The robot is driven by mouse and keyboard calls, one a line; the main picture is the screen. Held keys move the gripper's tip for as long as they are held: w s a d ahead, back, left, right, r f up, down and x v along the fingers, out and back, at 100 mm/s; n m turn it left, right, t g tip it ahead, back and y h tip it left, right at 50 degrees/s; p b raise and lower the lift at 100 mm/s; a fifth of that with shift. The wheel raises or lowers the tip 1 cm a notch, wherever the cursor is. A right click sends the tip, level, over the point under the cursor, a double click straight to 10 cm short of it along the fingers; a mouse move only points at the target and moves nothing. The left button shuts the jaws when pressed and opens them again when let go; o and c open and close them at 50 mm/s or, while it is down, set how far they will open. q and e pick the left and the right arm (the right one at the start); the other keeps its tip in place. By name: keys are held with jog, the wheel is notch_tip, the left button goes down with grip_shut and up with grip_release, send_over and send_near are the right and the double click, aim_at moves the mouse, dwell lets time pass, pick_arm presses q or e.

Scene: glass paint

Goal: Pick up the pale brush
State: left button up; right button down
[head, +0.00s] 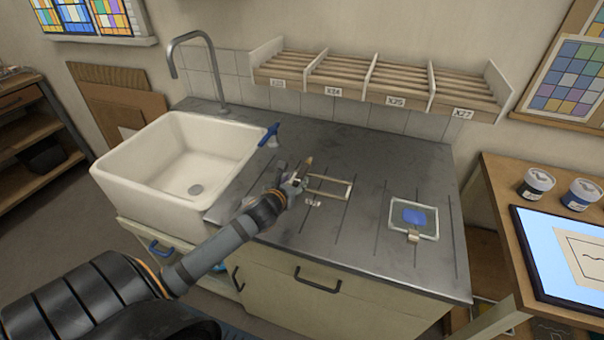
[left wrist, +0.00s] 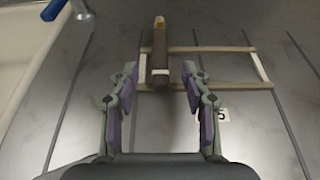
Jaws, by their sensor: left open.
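A slim brush-like object (left wrist: 159,48) stands out over the wooden frame in the left wrist view, with a pale tip at the far end and a darker body. In the head view its tan tip (head: 308,162) shows just beyond my left gripper (head: 292,184). My left gripper (left wrist: 160,78) is open, and the object's near end lies between its two fingertips in the picture, with a gap on each side. I cannot tell whether they are at the same height. My right gripper is not in view.
A pale wooden frame (head: 349,190) lies on the grey counter (head: 350,235). A blue-handled tool (head: 269,133) is by the white sink (head: 130,172). A glass piece with blue paint (head: 414,216) lies right. A slatted rack (head: 345,82) hangs behind. Paint jars (head: 536,184) stand far right.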

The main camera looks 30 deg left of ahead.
aim_at(299, 177)
pick_arm(q)
jog(key=x, duration=0.3)
jog(key=shift+w+f, duration=0.25)
jog(key=shift+w, duration=0.1)
jog(key=shift+s+r, duration=0.1)
jog(key=shift+s, duration=0.1)
jog(key=shift+c, duration=0.9)
grip_shut()
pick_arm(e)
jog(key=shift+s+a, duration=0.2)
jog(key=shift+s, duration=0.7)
